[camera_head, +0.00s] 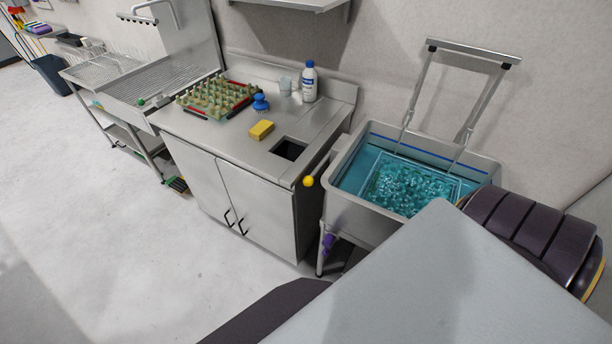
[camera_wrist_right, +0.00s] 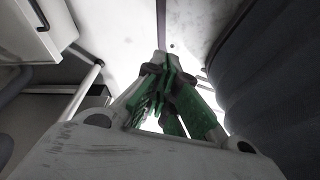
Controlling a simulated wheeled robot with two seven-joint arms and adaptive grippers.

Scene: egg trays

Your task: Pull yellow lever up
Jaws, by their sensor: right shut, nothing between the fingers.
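The yellow lever's round knob (camera_head: 308,181) shows in the head view at the right edge of the steel cabinet, beside the wash tub (camera_head: 345,213). Its rod is hard to make out. My right gripper (camera_wrist_right: 163,62) shows only in its own wrist view, with green finger pads drawn together and nothing held. The lever cannot be made out in the wrist view, so how far the gripper is from it cannot be told. My left gripper is not in view.
The tub holds blue water and a basket with tall handles (camera_head: 417,87). A purple part (camera_head: 328,243) sits below it. On the counter (camera_head: 235,150) are an egg tray (camera_head: 203,112), yellow sponge (camera_head: 261,130), blue brush (camera_head: 260,103) and bottle (camera_head: 309,84). Floor at left is clear.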

